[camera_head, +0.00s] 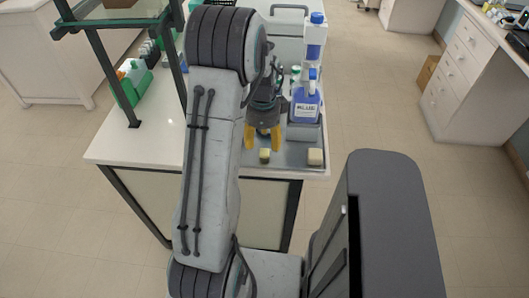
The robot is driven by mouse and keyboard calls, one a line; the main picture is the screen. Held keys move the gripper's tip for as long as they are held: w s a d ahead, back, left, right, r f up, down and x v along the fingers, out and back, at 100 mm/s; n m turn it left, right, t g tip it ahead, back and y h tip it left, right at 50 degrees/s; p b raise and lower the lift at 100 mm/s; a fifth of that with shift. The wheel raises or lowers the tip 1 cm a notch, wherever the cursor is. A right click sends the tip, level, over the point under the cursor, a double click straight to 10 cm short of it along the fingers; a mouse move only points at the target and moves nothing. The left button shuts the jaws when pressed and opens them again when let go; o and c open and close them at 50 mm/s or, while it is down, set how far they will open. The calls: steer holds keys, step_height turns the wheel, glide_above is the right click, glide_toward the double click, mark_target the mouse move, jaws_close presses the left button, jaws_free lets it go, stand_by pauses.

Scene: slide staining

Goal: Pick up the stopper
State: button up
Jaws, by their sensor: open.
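My gripper (263,139) reaches down over the bench's front part, its two yellow fingers spread apart and nothing visible between them. A small pale-yellow, dark-banded piece (264,156) sits on the grey tray, just in front of and below the fingertips; it may be the stopper. A second, cream-coloured block-like piece (315,156) sits to the right near the tray's corner. Both are too small to tell for certain which is the stopper. My arm hides the left part of the tray.
The grey tray (290,157) lies at the white bench's (130,148) front right edge. A blue labelled bottle (306,106) stands behind, right of my gripper, with a taller white-and-blue bottle (314,45) beyond. A green rack (133,82) stands left. Bare bench top lies front left.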

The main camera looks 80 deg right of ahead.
mark_target(263, 151)
steer(key=shift+a+f+p, duration=0.1)
steer(key=shift+f+p, duration=0.45)
steer(key=shift+f, duration=2.15)
steer(key=shift+o, duration=0.2)
steer(key=c, duration=0.8)
